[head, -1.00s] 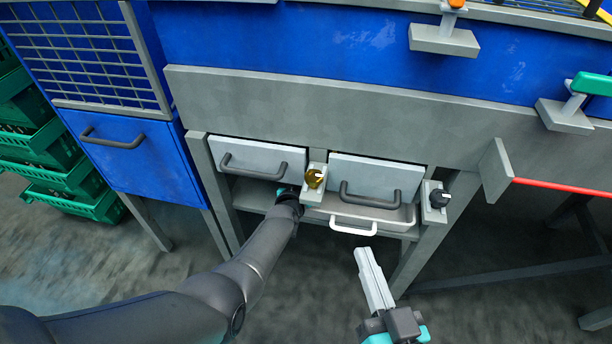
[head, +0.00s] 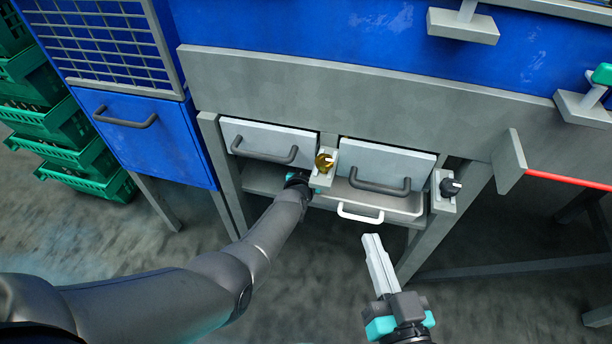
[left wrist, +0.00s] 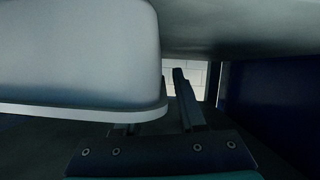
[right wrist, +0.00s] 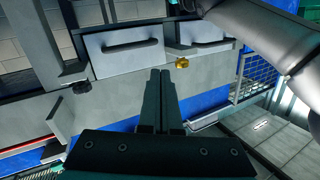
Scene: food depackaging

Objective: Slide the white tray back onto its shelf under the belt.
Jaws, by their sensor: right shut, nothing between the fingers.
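The white tray (head: 400,206) sits under the right-hand drawer below the belt, its white handle (head: 360,213) facing out over the floor. In the left wrist view its pale wall and rim (left wrist: 80,60) fill the upper left. My left gripper (left wrist: 160,120) is at the tray's side under the frame. Its fingers look spread, the left one mostly hidden by the tray; I cannot tell whether they touch it. In the head view only its wrist end shows. My right gripper (head: 376,262) is shut and empty, in front of and below the tray handle; its fingers also show in the right wrist view (right wrist: 162,100).
Two grey drawers with dark handles, left (head: 268,140) and right (head: 388,165), sit above the tray's level. A yellow knob (head: 325,161) and a black knob (head: 450,187) flank the right drawer. Green crates (head: 75,160) stand at left. A red bar (head: 570,180) extends at right.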

